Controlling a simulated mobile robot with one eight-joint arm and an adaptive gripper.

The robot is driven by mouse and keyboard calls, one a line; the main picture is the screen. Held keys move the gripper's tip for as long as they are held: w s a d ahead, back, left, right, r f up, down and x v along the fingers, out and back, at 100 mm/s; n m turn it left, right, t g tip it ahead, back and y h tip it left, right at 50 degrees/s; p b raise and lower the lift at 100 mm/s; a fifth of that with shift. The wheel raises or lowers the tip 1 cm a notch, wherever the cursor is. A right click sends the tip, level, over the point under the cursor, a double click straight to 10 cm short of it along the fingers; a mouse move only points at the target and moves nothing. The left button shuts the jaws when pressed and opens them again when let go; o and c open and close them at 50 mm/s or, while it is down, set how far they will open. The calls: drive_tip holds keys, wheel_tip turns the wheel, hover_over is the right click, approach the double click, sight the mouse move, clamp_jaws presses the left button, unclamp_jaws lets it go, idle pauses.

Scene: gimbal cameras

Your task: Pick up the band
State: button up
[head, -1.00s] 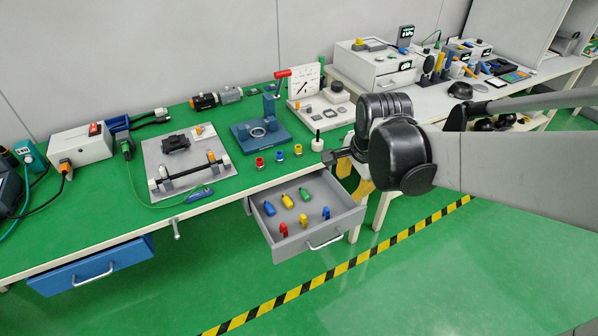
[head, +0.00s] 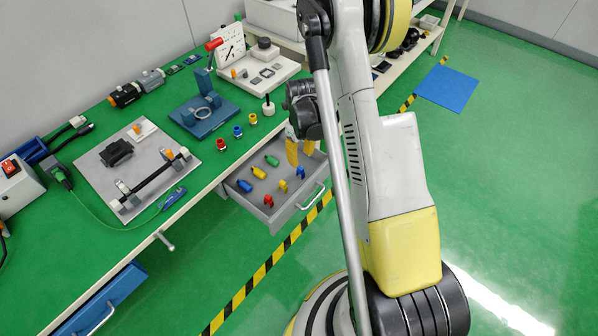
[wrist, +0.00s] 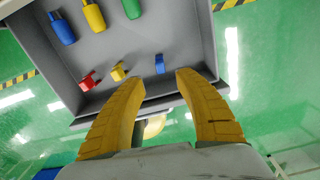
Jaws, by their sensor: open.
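No object is plainly a band, so I cannot tell which is meant. A pale ring (head: 202,113) lies on a blue fixture (head: 188,129) on the green bench. Red (head: 221,144), blue (head: 237,131) and yellow (head: 253,119) ringed fittings stand near the bench edge. My gripper (wrist: 160,80) is open and empty, its yellow fingers apart. In the head view it hangs by the far right corner of the open grey drawer. In the wrist view, a small blue piece (wrist: 159,63) lies just beyond the fingertips, with a yellow piece (wrist: 119,71) and a red piece (wrist: 88,80) to its left.
The grey drawer (head: 262,222) also holds blue (head: 244,186), yellow (head: 259,172) and green (head: 272,160) bottle-like items. A grey plate (head: 103,167) carries a black bar on clamps.

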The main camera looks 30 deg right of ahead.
sight(302, 169)
drive_tip(key=f+b, duration=0.1)
drive_tip(key=f, duration=0.2)
drive_tip(key=f+b, duration=0.2)
drive_tip(key=f, duration=0.2)
drive_tip(key=shift+s+d+f, duration=0.1)
drive_tip(key=shift+s+f, duration=0.1)
drive_tip(key=shift+r, duration=0.1)
clamp_jaws()
